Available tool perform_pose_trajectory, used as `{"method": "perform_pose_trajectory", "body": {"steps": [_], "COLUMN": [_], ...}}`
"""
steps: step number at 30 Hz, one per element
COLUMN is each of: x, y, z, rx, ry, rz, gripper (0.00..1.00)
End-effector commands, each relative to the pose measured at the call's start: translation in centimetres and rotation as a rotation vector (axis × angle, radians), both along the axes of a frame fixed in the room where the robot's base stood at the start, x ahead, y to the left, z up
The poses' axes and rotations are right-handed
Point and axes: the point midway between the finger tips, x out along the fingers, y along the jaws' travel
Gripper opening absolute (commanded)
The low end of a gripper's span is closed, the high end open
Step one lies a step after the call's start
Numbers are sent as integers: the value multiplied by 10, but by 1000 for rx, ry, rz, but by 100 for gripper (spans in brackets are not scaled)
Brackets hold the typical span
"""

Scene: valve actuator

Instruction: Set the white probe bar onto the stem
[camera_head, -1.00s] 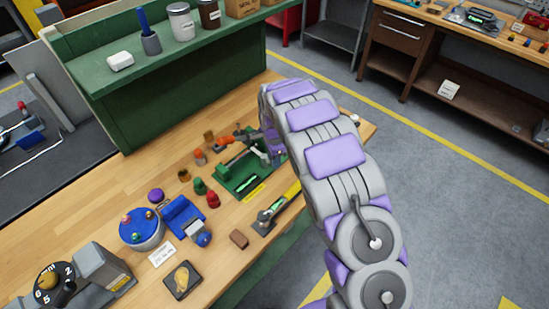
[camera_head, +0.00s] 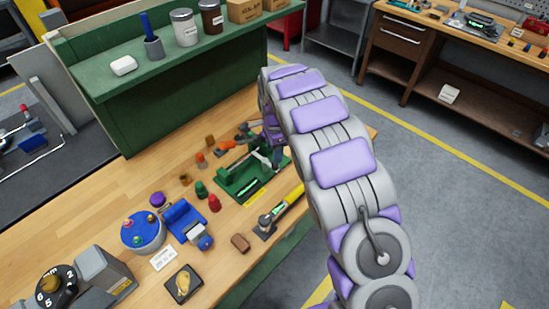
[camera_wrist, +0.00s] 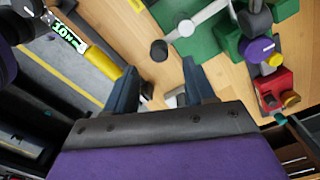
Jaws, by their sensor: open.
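A white bar (camera_wrist: 207,16), which looks like the probe bar, shows at the top of the wrist view, with a grey joint at its near end. It lies over a green base. In the head view a pale bar (camera_head: 264,160) shows over the green base (camera_head: 238,184), beside my arm. My gripper (camera_wrist: 160,70) is open, its two dark blue fingers apart with nothing between them. A short dark cylinder (camera_wrist: 159,50) stands on the wood just beyond the fingertips. I cannot tell which part is the stem. In the head view my arm hides most of the gripper.
Red and green pieces (camera_head: 214,203), a blue clamp-like device (camera_head: 187,222) and a blue-topped drum (camera_head: 142,232) stand to the left. A green shelf (camera_head: 180,60) rises behind.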

Motion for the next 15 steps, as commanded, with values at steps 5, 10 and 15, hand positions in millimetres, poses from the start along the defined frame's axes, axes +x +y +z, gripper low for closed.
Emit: {"method": "perform_pose_trajectory", "body": {"steps": [5,10,15], "x": [2,2,3], "y": [1,2,3], "z": [42,74,95], "rx": [1,0,2], "ry": [-5,-2,-6], "rz": [0,0,1], "gripper": [54,54,54]}}
